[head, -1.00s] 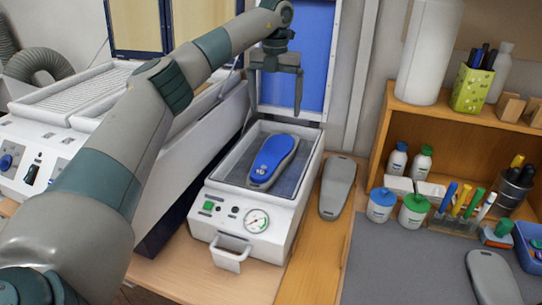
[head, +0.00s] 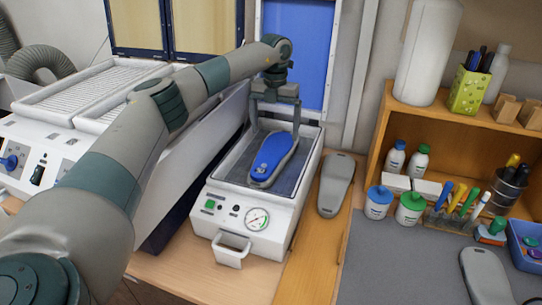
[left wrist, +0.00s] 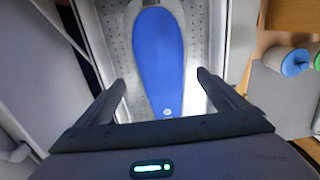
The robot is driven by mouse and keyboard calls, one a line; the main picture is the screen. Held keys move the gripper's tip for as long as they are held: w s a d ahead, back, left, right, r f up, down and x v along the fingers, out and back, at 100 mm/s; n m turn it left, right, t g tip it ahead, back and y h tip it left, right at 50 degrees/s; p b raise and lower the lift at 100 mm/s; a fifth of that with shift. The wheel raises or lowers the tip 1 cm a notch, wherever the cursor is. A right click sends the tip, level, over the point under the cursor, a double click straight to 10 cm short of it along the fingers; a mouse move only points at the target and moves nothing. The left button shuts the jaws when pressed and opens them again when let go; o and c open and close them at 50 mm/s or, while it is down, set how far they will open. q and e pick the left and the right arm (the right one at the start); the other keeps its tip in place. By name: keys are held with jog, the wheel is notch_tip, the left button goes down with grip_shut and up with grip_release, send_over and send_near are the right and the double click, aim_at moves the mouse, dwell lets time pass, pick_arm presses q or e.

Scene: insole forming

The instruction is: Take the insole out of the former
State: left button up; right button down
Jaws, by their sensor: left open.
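The blue insole (head: 274,155) lies on a grey form inside the former (head: 262,217), a white box with a gauge, green button and front handle. The former's lid (head: 294,60) with its blue inner face stands open at the back. My left gripper (head: 275,130) is open, pointing down over the far end of the insole, one finger on each side. In the left wrist view the insole (left wrist: 158,65) lies between and beyond the two fingers, with no contact visible. My right gripper is in neither view.
A grey insole form (head: 337,185) lies on the wood right of the former. A white machine (head: 38,130) stands to the left. A wooden shelf (head: 440,128) with bottles and pens stands to the right, beside a grey mat (head: 400,265).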

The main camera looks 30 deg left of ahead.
aim_at(275, 148)
pick_arm(q)
jog(key=shift+f+p, duration=0.55)
jog(key=shift+p, duration=0.05)
notch_tip(275, 148, down, 3)
jog(key=shift+r+p, duration=0.1)
jog(key=shift+p, duration=0.75)
jog(key=shift+w+d+f, duration=0.1)
jog(key=shift+f, duration=0.5)
jog(key=c, duration=1.1)
